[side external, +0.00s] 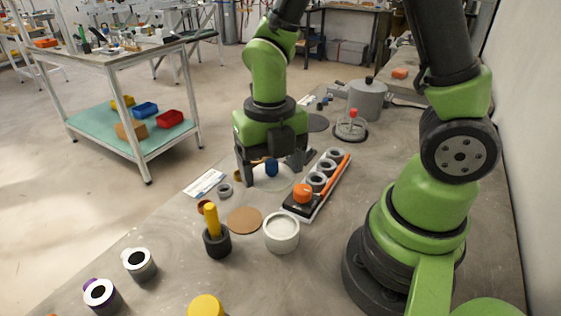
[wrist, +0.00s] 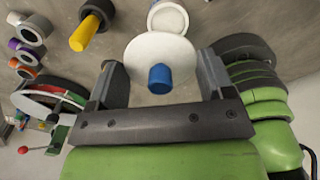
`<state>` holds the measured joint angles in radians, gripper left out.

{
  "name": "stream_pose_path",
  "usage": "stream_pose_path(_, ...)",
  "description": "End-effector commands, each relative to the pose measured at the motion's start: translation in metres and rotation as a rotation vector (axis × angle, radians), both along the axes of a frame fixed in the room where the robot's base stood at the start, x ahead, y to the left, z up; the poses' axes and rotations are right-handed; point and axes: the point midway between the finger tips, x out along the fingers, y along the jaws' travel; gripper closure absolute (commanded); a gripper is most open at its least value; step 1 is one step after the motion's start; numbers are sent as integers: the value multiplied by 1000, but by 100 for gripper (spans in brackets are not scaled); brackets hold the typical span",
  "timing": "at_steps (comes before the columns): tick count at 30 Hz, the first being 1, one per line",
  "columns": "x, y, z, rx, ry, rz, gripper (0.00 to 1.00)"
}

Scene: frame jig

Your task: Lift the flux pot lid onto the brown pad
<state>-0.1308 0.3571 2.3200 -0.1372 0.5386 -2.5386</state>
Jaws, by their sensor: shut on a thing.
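The flux pot lid is a pale round disc (side external: 275,183) with a blue knob (side external: 272,168). My gripper (side external: 272,172) is shut on the lid, with one finger at each side of it and the knob between them. In the wrist view, the lid (wrist: 160,48) lies between my fingers (wrist: 163,80) and overlaps the pot's edge in the picture. The height of the lid over the bench is hard to tell. The white flux pot (side external: 282,233) stands uncovered with pale contents; it also shows in the wrist view (wrist: 168,17). The round brown pad (side external: 244,220) is bare, left of the pot.
A black rack with grey rings and an orange tool (side external: 318,185) is right of my gripper. A white label card (side external: 205,184) and grey ring (side external: 225,190) lie left of it.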

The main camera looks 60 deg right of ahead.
Motion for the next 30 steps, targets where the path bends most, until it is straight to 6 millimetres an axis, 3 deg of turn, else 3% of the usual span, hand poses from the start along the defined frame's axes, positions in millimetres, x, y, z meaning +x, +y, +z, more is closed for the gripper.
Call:
stream_pose_path(6, 43, -2, -40, -1, 6, -234, 48)
stream_pose_path(12, 67, -5, -70, 0, 2, -395, 48)
stream_pose_path(30, 72, -6, -121, 0, 1, -439, 48)
